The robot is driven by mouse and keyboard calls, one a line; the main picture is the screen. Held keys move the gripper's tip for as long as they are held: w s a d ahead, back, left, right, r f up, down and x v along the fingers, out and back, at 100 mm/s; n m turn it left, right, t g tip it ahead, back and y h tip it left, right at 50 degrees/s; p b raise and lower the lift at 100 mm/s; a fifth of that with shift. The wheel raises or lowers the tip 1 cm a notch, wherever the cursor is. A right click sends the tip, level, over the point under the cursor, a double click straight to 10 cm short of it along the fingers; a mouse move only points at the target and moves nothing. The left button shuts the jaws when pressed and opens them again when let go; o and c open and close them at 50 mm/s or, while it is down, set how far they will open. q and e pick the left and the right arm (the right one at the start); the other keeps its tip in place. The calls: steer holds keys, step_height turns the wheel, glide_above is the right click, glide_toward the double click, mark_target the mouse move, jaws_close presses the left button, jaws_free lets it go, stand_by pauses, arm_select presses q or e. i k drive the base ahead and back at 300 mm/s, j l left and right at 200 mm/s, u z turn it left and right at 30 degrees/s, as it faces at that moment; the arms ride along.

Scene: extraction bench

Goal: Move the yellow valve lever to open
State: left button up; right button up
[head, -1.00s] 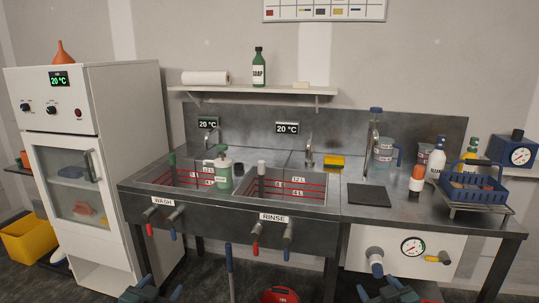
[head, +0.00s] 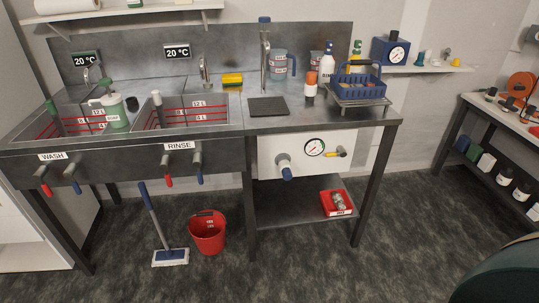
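The yellow valve lever (head: 342,153) is on the white panel (head: 268,157) under the right part of the bench. It is small in the head view and sits just right of a round pressure gauge (head: 314,148). It seems to lie roughly sideways, but its exact angle is too small to tell. Nothing covers it. Neither of my grippers is in view.
A blue-ended port (head: 285,169) sticks out of the panel left of the gauge. Below are a lower shelf with a red tray (head: 338,203), a red bucket (head: 208,232) and a mop (head: 168,255). The floor before the panel is clear. A side table (head: 500,115) stands right.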

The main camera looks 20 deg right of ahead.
mark_target(341, 152)
steer(key=z, duration=1.25)
steer(key=i+l, duration=0.25)
steer(key=i, duration=0.25)
steer(key=i+l+z, duration=0.15)
steer(key=i, duration=0.4)
steer(key=i+l, duration=0.2)
steer(key=i, duration=0.3)
steer(key=i+l+z, duration=0.1)
steer(key=i, duration=0.45)
steer(key=l, duration=0.1)
